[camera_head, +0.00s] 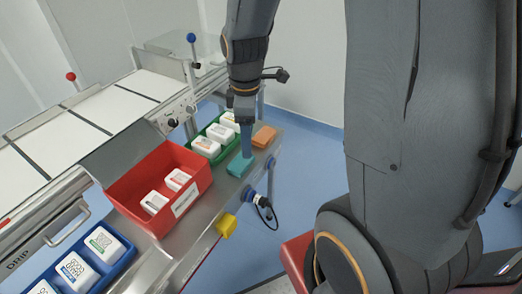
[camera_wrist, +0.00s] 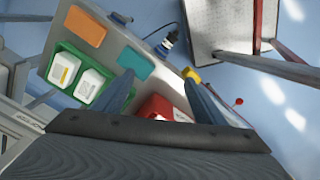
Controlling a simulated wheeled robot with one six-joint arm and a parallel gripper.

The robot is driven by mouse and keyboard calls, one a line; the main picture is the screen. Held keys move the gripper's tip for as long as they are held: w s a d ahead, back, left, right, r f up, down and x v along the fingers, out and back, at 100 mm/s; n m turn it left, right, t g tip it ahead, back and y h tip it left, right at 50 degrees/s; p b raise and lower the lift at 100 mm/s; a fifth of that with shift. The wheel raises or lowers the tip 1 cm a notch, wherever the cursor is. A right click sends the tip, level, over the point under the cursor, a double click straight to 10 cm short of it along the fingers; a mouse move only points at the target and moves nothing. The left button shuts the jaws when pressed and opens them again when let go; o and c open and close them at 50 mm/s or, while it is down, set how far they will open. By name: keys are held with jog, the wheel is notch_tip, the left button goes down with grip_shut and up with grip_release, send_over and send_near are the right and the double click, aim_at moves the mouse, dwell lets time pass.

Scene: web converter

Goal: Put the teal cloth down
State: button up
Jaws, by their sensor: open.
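The teal cloth (camera_head: 238,167) is a small flat folded block lying on the metal ledge, beside the green tray. It also shows in the wrist view (camera_wrist: 135,60), just beyond the left fingertip. My gripper (camera_head: 246,153) points down at the cloth in the head view, its tips at or just above it. In the wrist view my gripper (camera_wrist: 158,86) has its fingers spread wide with nothing between them. I cannot tell whether a finger touches the cloth.
An orange cloth (camera_head: 263,136) lies farther along the ledge (camera_head: 212,205). A green tray (camera_head: 222,152), a red bin (camera_head: 147,180) and a blue tray (camera_head: 120,262) hold white packs. A yellow block (camera_head: 226,225) is at the ledge's front edge.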

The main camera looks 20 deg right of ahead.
jog(key=s+r+m, duration=0.2)
jog(key=s+m, duration=0.7)
jog(key=m, duration=0.4)
jog(key=shift+s+r, duration=0.25)
jog(key=shift+s, duration=0.05)
dwell(0.5)
